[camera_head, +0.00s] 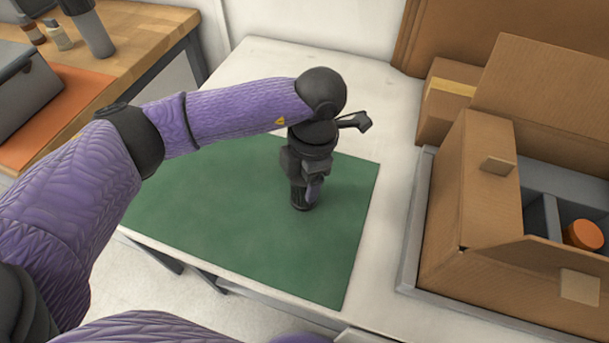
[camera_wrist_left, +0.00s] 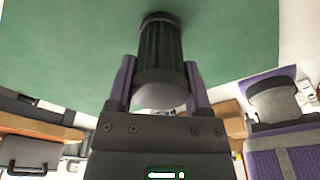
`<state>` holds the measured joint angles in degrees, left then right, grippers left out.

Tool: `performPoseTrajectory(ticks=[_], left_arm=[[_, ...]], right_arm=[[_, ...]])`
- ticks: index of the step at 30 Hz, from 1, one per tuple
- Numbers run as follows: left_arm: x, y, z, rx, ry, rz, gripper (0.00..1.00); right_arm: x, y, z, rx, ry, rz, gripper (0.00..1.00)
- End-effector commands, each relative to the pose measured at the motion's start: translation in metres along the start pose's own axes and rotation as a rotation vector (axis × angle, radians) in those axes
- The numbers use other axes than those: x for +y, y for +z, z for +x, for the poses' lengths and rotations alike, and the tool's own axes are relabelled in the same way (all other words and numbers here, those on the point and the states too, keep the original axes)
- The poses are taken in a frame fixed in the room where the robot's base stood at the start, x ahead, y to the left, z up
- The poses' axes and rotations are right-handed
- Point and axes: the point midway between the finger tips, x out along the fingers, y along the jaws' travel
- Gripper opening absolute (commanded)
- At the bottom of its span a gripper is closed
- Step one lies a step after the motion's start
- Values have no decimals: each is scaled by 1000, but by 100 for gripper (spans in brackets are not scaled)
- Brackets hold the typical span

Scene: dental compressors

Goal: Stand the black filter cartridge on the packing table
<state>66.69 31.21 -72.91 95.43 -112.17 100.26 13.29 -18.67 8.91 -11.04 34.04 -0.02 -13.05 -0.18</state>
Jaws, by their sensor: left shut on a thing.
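The black filter cartridge (camera_head: 301,199) is upright over the green mat on the packing table (camera_head: 262,62). In the left wrist view the ribbed dark cartridge (camera_wrist_left: 159,47) sits between the two purple fingers, with a pale rounded end toward the gripper. My left gripper (camera_head: 311,188) points down and is shut on the cartridge; in the left wrist view the gripper (camera_wrist_left: 158,78) has a finger on each side of it. The cartridge's lower end is at or very near the mat; I cannot tell whether it touches. My right gripper is out of view.
The green mat (camera_head: 240,215) is otherwise clear. An open cardboard box (camera_head: 485,190) with grey dividers and an orange-lidded item (camera_head: 583,234) stands in a grey tray (camera_head: 408,262) on the right. A smaller carton (camera_head: 444,103) is behind. A wooden bench (camera_head: 135,40) is at the upper left.

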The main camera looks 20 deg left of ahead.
Motion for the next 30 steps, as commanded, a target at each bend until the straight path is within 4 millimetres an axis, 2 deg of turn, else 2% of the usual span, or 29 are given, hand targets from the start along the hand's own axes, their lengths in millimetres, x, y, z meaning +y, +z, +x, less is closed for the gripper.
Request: performPoseTrajectory(ticks=[2, 3, 8, 14, 17, 24, 27, 30], left_arm=[[0, 0, 2, 0, 0, 0, 5], [0, 0, 3, 0, 0, 0, 67], [0, 0, 2, 0, 0, 0, 100], [0, 0, 1, 0, 0, 0, 100], [0, 0, -9, -3, 2, 0, 100], [0, 0, -78, -7, 4, 1, 100], [0, 0, -100, -5, 3, 0, 100], [0, 0, -115, -3, 2, 1, 100]], right_arm=[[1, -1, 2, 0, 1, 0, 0], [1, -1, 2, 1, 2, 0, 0], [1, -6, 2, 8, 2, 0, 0], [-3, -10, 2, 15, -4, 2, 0], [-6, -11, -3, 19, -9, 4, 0], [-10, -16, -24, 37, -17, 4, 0], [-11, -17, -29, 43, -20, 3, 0], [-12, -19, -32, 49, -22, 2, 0]])
